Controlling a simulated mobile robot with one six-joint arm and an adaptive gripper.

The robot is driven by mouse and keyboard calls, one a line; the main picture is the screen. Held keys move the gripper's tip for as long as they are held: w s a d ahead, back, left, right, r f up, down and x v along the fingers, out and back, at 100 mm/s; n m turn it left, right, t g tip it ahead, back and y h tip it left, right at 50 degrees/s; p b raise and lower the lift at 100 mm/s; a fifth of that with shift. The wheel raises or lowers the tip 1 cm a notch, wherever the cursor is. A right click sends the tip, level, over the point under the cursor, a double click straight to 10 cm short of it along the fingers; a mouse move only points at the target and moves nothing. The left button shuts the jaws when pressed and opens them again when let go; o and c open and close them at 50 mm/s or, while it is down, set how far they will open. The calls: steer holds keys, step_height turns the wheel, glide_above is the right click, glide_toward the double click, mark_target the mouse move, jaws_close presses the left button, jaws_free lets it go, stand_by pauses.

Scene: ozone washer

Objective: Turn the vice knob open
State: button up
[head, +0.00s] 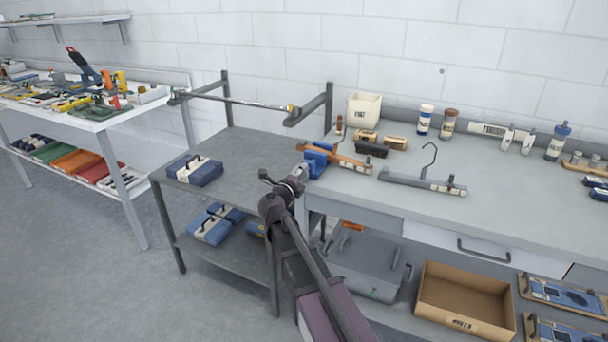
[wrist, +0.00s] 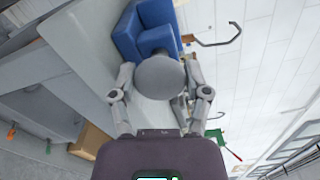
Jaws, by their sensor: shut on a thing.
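The blue vice (head: 317,160) is mounted at the left front corner of the grey workbench. It also shows at the top of the wrist view (wrist: 153,35). Its round grey knob (wrist: 160,77) faces the wrist camera. My gripper (head: 297,180) is at the front of the vice, and in the wrist view its two fingers (wrist: 160,88) are on either side of the knob, shut on it. In the head view the knob is mostly hidden by my gripper. The vice's jaws are hard to make out.
A wooden-handled tool (head: 345,158) and a grey hanger (head: 425,183) lie right of the vice. A grey metal shelf (head: 240,150) with a blue case (head: 195,170) stands to the left. A cardboard box (head: 465,300) sits under the bench. Floor at lower left is clear.

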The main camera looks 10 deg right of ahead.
steer(key=o, duration=1.1)
steer(key=shift+d, duration=0.1)
steer(key=shift+s, duration=0.15)
steer(key=shift+v, duration=3.95)
